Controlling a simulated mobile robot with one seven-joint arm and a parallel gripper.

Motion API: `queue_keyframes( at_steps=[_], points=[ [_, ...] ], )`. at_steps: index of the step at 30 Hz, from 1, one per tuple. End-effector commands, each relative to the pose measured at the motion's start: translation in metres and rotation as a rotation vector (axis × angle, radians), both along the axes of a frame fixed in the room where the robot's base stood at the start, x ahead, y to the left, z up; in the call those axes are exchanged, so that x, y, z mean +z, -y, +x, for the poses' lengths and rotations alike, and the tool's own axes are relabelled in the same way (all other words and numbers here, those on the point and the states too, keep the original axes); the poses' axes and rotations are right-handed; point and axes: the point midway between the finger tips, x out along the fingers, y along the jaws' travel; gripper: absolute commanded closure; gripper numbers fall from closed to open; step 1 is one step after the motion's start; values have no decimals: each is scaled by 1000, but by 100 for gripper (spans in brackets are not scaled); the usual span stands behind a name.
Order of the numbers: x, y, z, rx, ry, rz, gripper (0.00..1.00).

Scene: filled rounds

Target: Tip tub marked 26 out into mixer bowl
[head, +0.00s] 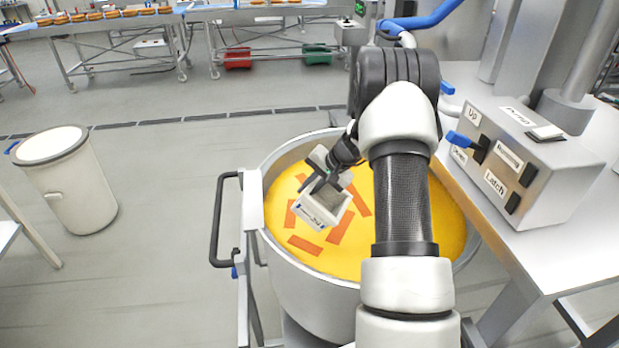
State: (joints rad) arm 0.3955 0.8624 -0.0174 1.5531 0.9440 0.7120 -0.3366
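The mixer bowl (288,291) is a large grey metal bowl on a wheeled frame with a black handle. It holds a yellow mass with several orange-red strips on top. My gripper (319,186) is over the left half of the bowl, shut on a small whitish tub (308,217). The tub looks tilted, with its grey inside partly showing. It bears a label whose number is too small to read. Whether anything is left in the tub cannot be told. My arm covers the right part of the bowl.
A control box (545,165) with labelled switches stands on a metal bench (490,232) close at right. A white bin (73,190) stands at left. Conveyor tables (110,22) with round baked goods are at the back.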

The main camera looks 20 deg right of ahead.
Motion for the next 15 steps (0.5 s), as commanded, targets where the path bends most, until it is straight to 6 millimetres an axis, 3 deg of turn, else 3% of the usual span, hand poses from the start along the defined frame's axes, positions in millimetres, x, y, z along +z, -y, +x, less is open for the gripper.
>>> queue_keyframes(
  at_steps=[2,15],
  points=[
    [9,-3,2,4,-26,-27,100],
    [0,-6,5,14,-245,-250,100]
  ],
)
